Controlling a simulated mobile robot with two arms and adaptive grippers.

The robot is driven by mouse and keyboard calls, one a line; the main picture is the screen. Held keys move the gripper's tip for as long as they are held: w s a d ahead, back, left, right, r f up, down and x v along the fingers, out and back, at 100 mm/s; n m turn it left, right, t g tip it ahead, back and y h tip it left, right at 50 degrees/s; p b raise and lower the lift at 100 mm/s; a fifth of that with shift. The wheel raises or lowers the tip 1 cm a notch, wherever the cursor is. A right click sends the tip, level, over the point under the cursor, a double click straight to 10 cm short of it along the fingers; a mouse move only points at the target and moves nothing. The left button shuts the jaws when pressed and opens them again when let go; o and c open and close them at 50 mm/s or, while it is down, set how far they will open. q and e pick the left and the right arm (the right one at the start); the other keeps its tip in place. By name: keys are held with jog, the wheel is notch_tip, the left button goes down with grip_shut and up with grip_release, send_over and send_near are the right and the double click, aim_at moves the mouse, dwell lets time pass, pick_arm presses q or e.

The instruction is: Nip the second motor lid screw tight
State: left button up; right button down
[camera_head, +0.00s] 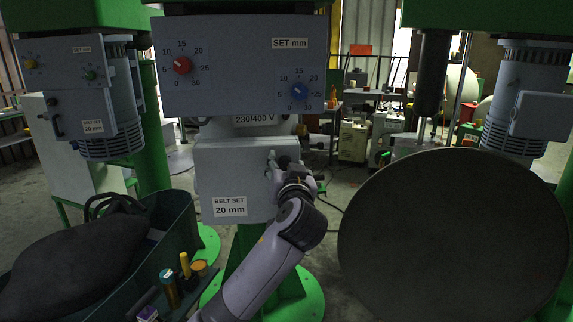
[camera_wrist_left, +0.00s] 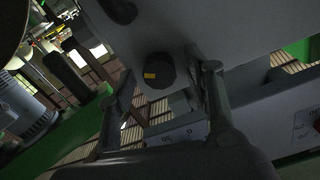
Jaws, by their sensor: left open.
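The grey motor lid box (camera_head: 228,170) with the "BELT SET 20 mm" label hangs below the control panel on the middle machine. My left gripper (camera_head: 275,157) is at the upper right part of this box, and its wrist hides part of the front. In the left wrist view, a dark round screw head (camera_wrist_left: 158,72) with a yellow mark sits at the edge of a grey panel. The open fingers (camera_wrist_left: 168,76) are on either side of it, with visible space around it. A second dark knob (camera_wrist_left: 118,10) is at the top edge. My right gripper is not in view.
The control panel (camera_head: 237,62) with red and blue dials is just above the gripper. A large dark disc (camera_head: 455,235) stands at right. A green bin (camera_head: 178,212) holding a dark bag, and several small bottles, are at lower left.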

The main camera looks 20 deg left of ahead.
pick_arm(q)
grip_shut()
dwell(0.5)
